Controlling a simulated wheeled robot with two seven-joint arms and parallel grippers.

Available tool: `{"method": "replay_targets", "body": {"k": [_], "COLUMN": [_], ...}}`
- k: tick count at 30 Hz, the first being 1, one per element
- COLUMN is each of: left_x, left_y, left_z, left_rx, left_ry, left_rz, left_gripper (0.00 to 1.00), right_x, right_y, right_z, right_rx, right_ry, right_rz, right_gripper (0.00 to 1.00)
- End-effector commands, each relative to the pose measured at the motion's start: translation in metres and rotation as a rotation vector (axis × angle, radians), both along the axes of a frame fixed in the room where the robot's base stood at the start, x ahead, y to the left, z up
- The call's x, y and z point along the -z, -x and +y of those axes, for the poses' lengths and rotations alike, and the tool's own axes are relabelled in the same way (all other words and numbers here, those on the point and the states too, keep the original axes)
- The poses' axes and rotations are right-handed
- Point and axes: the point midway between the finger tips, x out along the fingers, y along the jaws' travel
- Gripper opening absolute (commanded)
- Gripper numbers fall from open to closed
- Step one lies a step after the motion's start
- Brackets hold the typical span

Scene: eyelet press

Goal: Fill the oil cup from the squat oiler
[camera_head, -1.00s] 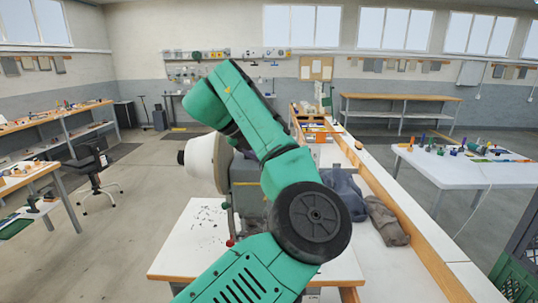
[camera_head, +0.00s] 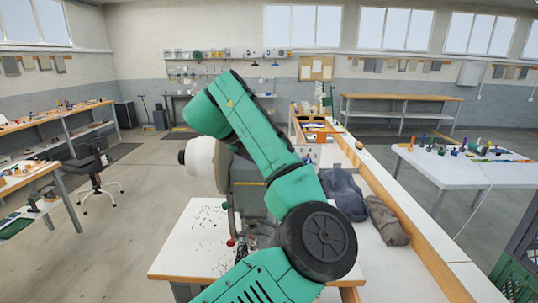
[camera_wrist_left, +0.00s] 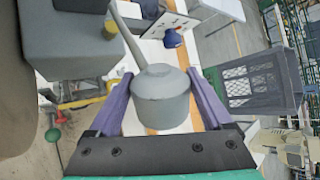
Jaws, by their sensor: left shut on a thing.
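The squat oiler (camera_wrist_left: 160,98) is a grey round can with a domed top and a long thin spout, seen in the left wrist view. My left gripper (camera_wrist_left: 158,84) is shut on it, with a purple-grey finger on either side of the can. The spout runs up and left in the picture, towards a small yellowish cup (camera_wrist_left: 110,31) at the edge of a grey machine housing; this looks like the oil cup. I cannot tell whether spout and cup touch. In the head view my green arm hides the left gripper and the oiler. My right gripper is not in view.
The grey press (camera_head: 247,190) with a pale round cover (camera_head: 203,165) stands on a white-topped bench (camera_head: 190,245), partly behind my arm. Dark cloths (camera_head: 345,193) lie to its right. A red knob (camera_wrist_left: 52,135) and a green knob (camera_wrist_left: 57,116) show in the wrist view.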

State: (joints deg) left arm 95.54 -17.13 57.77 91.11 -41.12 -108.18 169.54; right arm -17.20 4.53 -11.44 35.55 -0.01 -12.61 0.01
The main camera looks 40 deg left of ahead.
Motion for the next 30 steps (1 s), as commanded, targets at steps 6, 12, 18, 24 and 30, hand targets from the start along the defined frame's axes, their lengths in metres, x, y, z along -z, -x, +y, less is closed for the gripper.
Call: {"method": "replay_targets", "body": {"k": [6, 12, 18, 24, 30], "left_x": [0.011, 0.008, 0.014, 0.014, 0.014], "left_y": [0.002, 0.004, 0.001, -0.003, -0.007], "left_z": [-0.001, -0.010, -0.006, -0.001, 0.004], "left_rx": [-0.002, 0.023, 0.021, 0.021, 0.020], "left_ry": [-0.241, -0.360, -0.425, -0.517, -0.611], "left_rz": [-0.171, -0.269, -0.319, -0.388, -0.458], "left_gripper": [0.18, 0.18, 0.18, 0.18, 0.18], "right_x": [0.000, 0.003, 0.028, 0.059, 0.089], "right_y": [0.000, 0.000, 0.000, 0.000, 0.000], "right_z": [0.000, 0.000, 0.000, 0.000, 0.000], "right_rx": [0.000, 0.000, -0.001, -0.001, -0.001], "right_ry": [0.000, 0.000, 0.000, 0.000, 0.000], "right_rz": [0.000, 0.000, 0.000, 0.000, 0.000], "right_gripper": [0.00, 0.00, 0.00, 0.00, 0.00]}}
